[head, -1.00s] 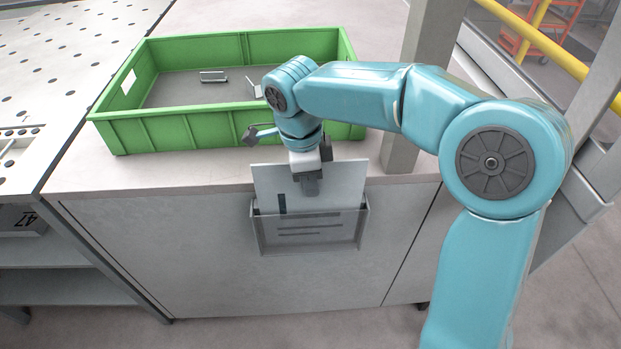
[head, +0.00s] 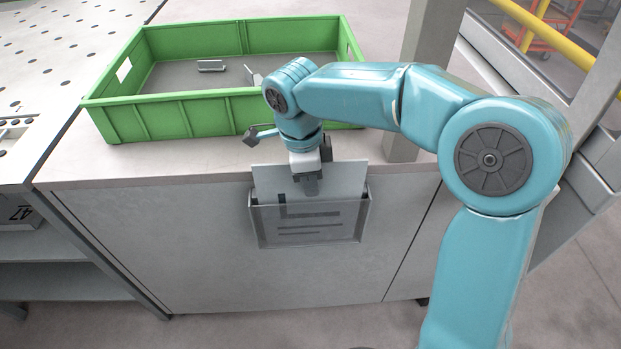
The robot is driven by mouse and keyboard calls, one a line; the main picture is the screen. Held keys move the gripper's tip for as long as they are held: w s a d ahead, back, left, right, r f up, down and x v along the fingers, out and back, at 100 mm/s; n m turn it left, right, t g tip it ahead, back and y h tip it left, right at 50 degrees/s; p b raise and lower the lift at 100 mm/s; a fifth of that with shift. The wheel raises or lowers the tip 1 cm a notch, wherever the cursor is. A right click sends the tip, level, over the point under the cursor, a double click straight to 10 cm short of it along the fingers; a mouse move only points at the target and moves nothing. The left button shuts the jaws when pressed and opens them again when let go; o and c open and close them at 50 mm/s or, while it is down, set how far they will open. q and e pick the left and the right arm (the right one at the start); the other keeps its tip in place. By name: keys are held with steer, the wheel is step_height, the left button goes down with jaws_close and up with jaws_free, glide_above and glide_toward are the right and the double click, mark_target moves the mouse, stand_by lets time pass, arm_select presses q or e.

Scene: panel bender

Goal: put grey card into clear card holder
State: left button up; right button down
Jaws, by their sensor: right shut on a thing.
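The grey card (head: 342,181) stands upright with its lower part inside the clear card holder (head: 308,239), and its upper part shows above the holder's rim. Dark printed lines on the card show through the holder's front. The holder is fixed to the front face of the grey cabinet. My right gripper (head: 310,187) points down and is shut on the card's upper edge area, just above the holder. My left gripper is not in view.
A green crate (head: 170,119) with small metal parts (head: 211,66) stands on the cabinet top (head: 200,168) behind the gripper. A grey post (head: 426,50) rises to the right of the gripper. A perforated table (head: 45,60) is at the left.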

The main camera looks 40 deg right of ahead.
steer(key=shift+f, duration=0.15)
steer(key=c, duration=1.1)
jaws_free()
steer(key=r+p, duration=0.1)
steer(key=r, duration=0.4)
steer(key=a+r+p, duration=0.1)
steer(key=r, duration=0.5)
steer(key=w+r+p, duration=0.1)
steer(key=r, duration=0.4)
steer(key=shift+a+r, duration=0.15)
steer(key=shift+a, duration=0.15)
